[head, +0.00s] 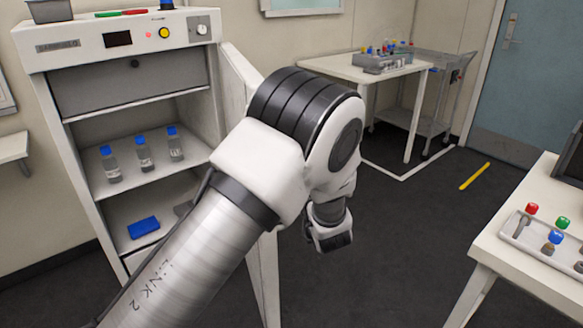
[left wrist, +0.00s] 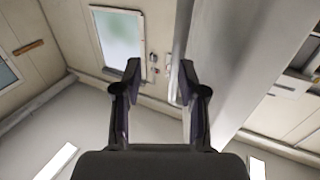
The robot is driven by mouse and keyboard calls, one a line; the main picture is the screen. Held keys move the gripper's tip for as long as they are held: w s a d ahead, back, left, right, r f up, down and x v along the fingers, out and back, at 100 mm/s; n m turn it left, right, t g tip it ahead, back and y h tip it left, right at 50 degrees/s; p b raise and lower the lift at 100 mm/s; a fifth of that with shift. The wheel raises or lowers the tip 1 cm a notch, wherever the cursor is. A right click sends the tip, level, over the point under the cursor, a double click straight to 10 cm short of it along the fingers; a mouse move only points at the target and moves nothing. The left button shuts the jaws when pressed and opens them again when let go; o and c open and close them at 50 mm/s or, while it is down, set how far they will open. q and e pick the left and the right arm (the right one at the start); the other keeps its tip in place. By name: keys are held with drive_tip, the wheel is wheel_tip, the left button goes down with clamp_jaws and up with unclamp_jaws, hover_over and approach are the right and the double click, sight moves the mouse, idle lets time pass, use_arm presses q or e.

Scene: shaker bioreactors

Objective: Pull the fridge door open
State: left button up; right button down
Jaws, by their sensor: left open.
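The white fridge (head: 38,58) stands at the left in the head view, with its front open and its shelves showing. Its door (head: 240,75) is swung out from the right side, and my left arm hides much of it. In the left wrist view my left gripper (left wrist: 160,78) is open, with nothing between its fingers. A pale upright panel, which looks like the door (left wrist: 232,60), stands beside and behind the right-hand finger; I cannot tell whether they touch. In the head view the fingers are hidden behind my arm. My right gripper is in neither view.
Blue-capped bottles (head: 144,153) and a blue box (head: 143,227) sit on the fridge shelves. A white table (head: 345,72) and a grey cart stand at the back. A bench (head: 500,245) with a tray of vials is at the right.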

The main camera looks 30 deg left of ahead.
use_arm(q)
drive_tip(key=d, duration=0.1)
drive_tip(key=d+p, duration=0.1)
drive_tip(key=d, duration=0.1)
drive_tip(key=shift+s+d, duration=0.2)
drive_tip(key=shift+s, duration=0.2)
